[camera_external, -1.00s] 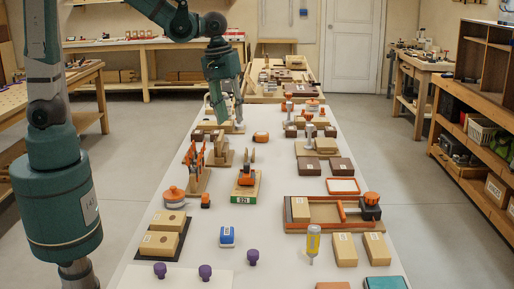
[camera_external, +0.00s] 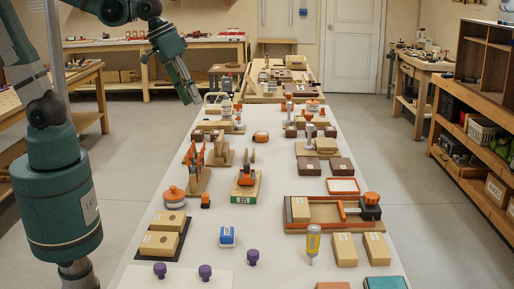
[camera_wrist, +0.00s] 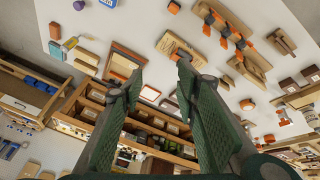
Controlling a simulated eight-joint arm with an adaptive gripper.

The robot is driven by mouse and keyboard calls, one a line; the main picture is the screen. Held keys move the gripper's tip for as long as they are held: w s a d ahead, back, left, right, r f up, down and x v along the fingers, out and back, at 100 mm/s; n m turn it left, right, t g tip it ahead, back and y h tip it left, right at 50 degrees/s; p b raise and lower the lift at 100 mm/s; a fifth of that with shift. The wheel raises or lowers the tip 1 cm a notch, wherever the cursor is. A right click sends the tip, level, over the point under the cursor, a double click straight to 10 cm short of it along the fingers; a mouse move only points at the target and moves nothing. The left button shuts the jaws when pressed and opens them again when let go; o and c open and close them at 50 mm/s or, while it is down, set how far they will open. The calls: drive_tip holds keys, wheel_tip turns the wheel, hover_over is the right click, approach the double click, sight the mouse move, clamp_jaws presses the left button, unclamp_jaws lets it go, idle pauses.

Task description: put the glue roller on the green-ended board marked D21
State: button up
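The green-ended board (camera_external: 244,198) lies left of the middle of the bench in the external view. It has a white label on its green front end, too small to read surely. An orange and dark tool with a pale upright part (camera_external: 246,178) rests on this board; it may be the glue roller, but I cannot tell for sure. My gripper (camera_external: 191,99) is up at the bench's left edge, well beyond the board and apart from it. In the wrist view my gripper (camera_wrist: 158,75) has its two fingers spread with nothing between them.
An orange clamp on a wooden stand (camera_external: 194,165) stands left of the board. A round orange-lidded tin (camera_external: 173,195) and a small orange and dark piece (camera_external: 206,200) lie in front.

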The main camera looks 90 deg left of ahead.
drive_tip(key=s+d+m+t, duration=0.1)
drive_tip(key=s+d+m, duration=0.1)
drive_tip(key=s+m, duration=0.1)
drive_tip(key=s+d+r+m+t, duration=0.1)
drive_tip(key=s+d+m, duration=0.1)
drive_tip(key=s, duration=0.4)
drive_tip(key=shift+r+m, duration=0.15)
drive_tip(key=shift+m, duration=0.35)
